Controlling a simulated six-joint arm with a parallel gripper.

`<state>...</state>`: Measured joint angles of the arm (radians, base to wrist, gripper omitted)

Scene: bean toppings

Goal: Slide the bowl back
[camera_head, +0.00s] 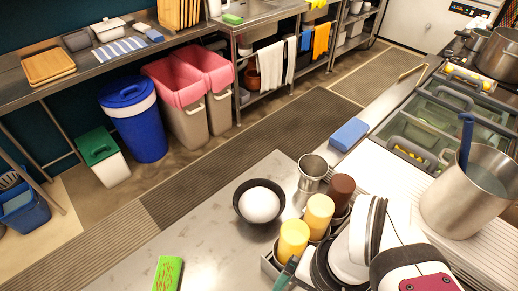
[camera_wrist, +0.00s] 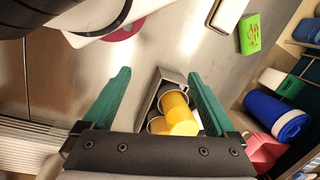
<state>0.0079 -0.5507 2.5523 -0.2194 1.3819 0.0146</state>
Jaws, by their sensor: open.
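The dark bowl (camera_head: 241,212) stands on the steel counter, heaped with a smooth white, rounded content, in the head view. I cannot make it out in the wrist view. My gripper shows two green fingers spread wide apart in the wrist view (camera_wrist: 158,76), with no object clearly held. In the head view, a green finger of my gripper (camera_head: 286,273) shows at the lower middle, nearer the camera than the bowl and apart from it. The rest of the gripper is hidden behind my white arm.
A metal caddy (camera_head: 269,265) with yellow-topped and brown bottles stands right beside the bowl. A steel cup (camera_head: 312,172) is behind it to the right. A green patterned packet (camera_head: 167,273) lies front left. A blue block (camera_head: 349,134) sits farther back. Counter left of the bowl is clear.

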